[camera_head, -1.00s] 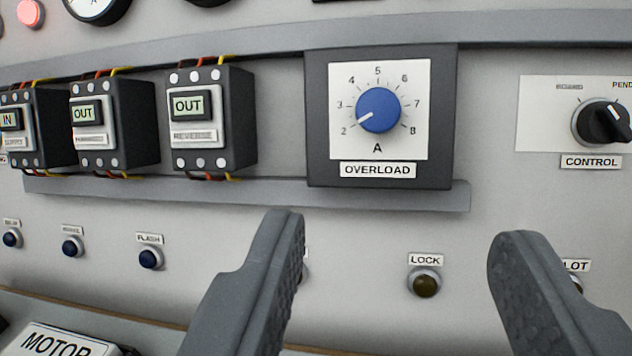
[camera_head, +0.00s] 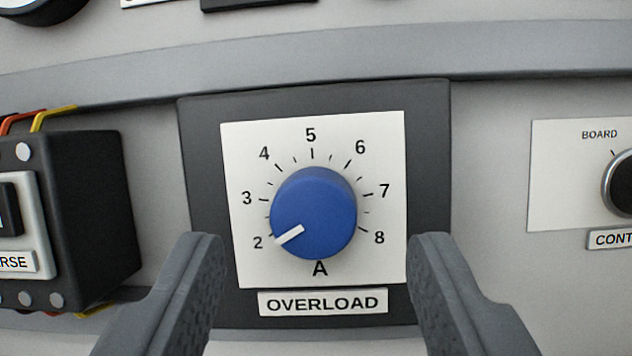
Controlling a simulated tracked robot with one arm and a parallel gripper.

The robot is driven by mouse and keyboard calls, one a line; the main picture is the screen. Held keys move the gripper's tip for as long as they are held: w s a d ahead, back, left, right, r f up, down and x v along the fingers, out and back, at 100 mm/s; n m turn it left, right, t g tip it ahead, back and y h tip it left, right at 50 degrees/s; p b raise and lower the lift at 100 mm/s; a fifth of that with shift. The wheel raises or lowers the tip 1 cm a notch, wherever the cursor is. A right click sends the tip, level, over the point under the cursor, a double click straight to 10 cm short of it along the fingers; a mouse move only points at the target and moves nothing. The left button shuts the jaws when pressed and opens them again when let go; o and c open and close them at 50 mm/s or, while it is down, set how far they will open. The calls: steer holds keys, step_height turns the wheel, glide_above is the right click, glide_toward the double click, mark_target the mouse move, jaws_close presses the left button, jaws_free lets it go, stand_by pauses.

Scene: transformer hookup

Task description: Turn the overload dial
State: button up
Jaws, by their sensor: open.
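The overload dial (camera_head: 316,208) is a round blue knob on a white scale plate (camera_head: 245,140) marked 2 to 8, with "A" below it. Its white pointer (camera_head: 289,236) points down-left, at about 2. An "OVERLOAD" label (camera_head: 323,303) sits below the plate. My gripper (camera_head: 314,245) is open and empty, its two grey fingers at the lower left and lower right of the dial. The dial stands between and a little above the fingertips in the picture. The fingers do not visibly touch the dial; their depth to the panel is hard to tell.
A black relay block (camera_head: 88,210) with wires stands out from the panel at the left. A control knob (camera_head: 622,185) is cut off at the right edge. A grey rail (camera_head: 330,62) runs above the dial's dark housing (camera_head: 430,170).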

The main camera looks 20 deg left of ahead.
mark_target(315, 212)
steer(key=shift+x, duration=0.75)
steer(key=shift+w+a, duration=0.1)
steer(key=shift+w, duration=0.35)
steer(key=c, duration=1)
steer(key=shift+a, duration=0.15)
steer(key=shift+m, duration=0.3)
